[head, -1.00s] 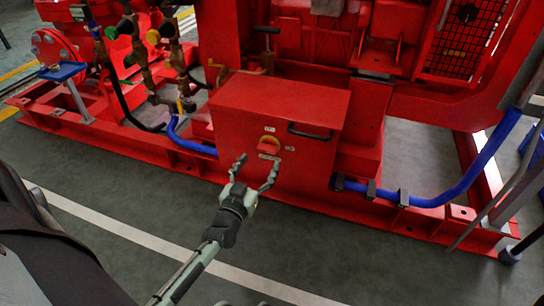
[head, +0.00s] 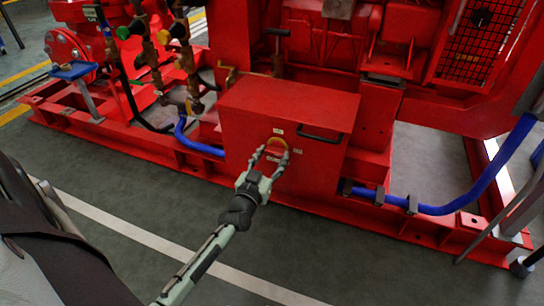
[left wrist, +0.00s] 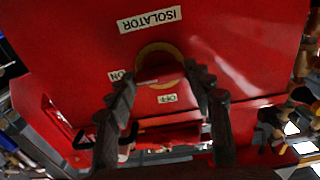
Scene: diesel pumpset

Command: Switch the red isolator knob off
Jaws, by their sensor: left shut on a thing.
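The red isolator knob (head: 277,146) sits in a yellow ring on the front of the red box (head: 240,165). In the left wrist view the knob (left wrist: 160,69) is inside its yellow ring, between the ISOLATOR label (left wrist: 150,19), the ON label (left wrist: 121,75) and the OFF label (left wrist: 167,98). My left gripper (head: 269,156) is at the box front, its fingers closed on either side of the knob. In the left wrist view the left gripper (left wrist: 160,82) partly frames the knob, and which label the knob points to is hard to tell. My right gripper is not seen.
A black handle (head: 320,134) sticks out of the box to the right of the knob. Blue hoses (head: 450,205) run low along the red skid. Brass valves and pipes (head: 180,60) stand behind at the left. The floor (head: 150,205) in front is clear.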

